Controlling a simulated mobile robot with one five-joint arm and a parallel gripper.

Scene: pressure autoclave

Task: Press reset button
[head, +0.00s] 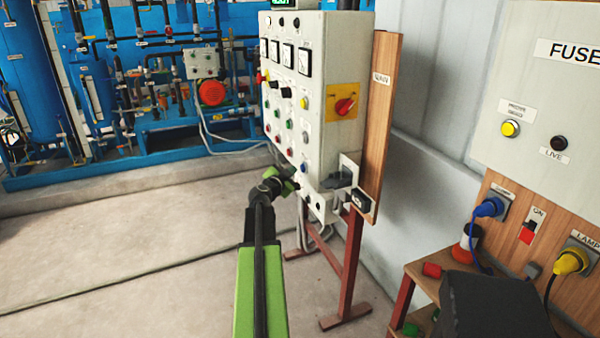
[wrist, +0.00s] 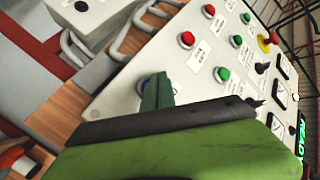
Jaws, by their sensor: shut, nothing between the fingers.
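The grey control cabinet (head: 282,110) stands in the middle of the head view, its front face lined with buttons, knobs and meters. My gripper (head: 290,184) is at the lower part of that face, with its fingers shut and empty. In the wrist view, the green fingertip (wrist: 157,92) lies over a blue round button (wrist: 143,84) on the panel and partly hides it. I cannot tell whether the finger touches the button. Its label is not readable, so I cannot tell whether it is the reset button.
Red buttons (wrist: 187,40) and green buttons (wrist: 222,74) sit close beside the finger. A grey socket box (head: 340,178) juts from the cabinet's side. A red stand (head: 350,262) carries the cabinet. A fuse panel (head: 550,80) and wooden shelf are at right.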

